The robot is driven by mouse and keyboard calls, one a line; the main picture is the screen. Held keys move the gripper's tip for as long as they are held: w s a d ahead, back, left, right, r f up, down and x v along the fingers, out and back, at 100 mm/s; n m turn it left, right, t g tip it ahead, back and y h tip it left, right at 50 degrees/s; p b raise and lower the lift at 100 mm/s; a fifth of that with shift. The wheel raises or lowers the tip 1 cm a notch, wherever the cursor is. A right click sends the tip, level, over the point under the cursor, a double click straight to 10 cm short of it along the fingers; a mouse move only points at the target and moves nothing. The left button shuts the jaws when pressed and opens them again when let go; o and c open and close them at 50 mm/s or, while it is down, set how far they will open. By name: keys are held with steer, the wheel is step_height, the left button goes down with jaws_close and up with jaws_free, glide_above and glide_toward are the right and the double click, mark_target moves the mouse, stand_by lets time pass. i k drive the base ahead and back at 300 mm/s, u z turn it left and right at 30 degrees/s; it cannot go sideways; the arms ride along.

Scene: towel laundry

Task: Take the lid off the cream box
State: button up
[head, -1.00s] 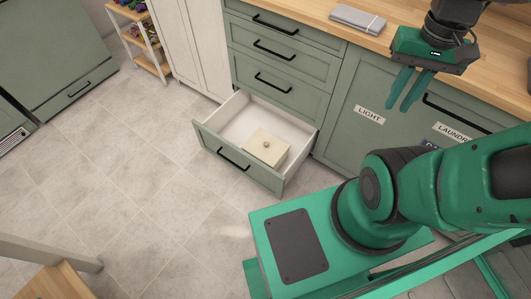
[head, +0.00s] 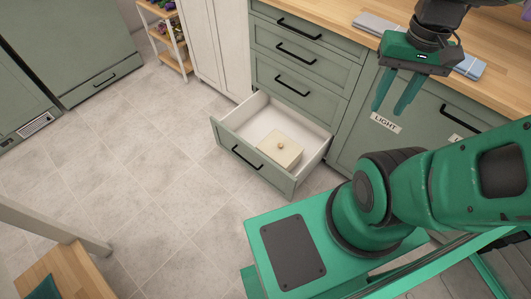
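The cream box (head: 287,158) sits inside the open bottom drawer (head: 258,110), toward its right side. Its lid (head: 275,145) is on, with a small round knob (head: 281,146) in the middle. My gripper (head: 394,109) is up and to the right of the drawer, in front of the cabinet fronts. Its two green fingers point down, apart, with nothing between them. It is well away from the box.
The drawer stands out from the green cabinet, below several shut drawers. A cabinet front labelled LIGHT (head: 385,123) is to the right. Folded towels (head: 375,22) lie on the wooden counter (head: 338,13). The tiled floor (head: 150,165) at left is clear.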

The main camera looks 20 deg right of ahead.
mark_target(280, 148)
steer(key=u, duration=0.95)
steer(key=k, duration=1)
steer(key=z, duration=1.15)
steer(key=i, duration=1.4)
steer(key=u, duration=0.1)
